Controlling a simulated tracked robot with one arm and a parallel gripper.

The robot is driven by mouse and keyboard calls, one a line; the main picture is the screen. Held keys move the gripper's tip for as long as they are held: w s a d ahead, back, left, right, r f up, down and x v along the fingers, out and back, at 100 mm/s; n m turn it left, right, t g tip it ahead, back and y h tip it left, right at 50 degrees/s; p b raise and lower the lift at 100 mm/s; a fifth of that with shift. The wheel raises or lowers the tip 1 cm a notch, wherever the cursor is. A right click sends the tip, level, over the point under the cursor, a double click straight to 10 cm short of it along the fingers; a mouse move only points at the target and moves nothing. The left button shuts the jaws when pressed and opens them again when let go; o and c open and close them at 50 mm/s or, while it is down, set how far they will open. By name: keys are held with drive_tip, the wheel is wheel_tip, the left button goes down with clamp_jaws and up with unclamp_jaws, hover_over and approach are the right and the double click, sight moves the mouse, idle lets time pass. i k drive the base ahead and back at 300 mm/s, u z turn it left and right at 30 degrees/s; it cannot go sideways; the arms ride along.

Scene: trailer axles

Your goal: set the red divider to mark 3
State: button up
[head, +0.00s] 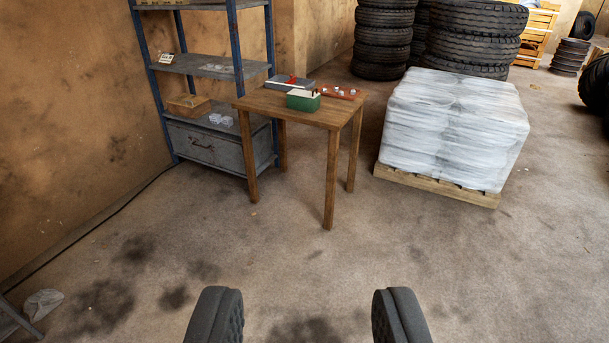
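A small wooden table (325,115) stands in front of me at some distance. On its back left lies a flat grey box (275,84) with a small red part (292,80) on it, which may be the red divider. It is too small to make out any marks. A green box with a pale top (303,100) sits at the front of the table and hides part of the grey box's front. My gripper (308,315) is open and empty, low in the view, well short of the table.
A red tray with small pale pieces (341,92) lies on the table's right. A metal shelf (205,70) stands at left, a wrapped pallet load (455,125) at right. Tyre stacks (383,40) stand behind. The floor (300,255) before the table is clear.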

sight(293, 79)
drive_tip(key=i, duration=2.8)
drive_tip(key=u, duration=0.3)
drive_tip(key=i, duration=1.55)
drive_tip(key=u, duration=0.35)
drive_tip(key=i, duration=1.3)
drive_tip(key=u, duration=0.15)
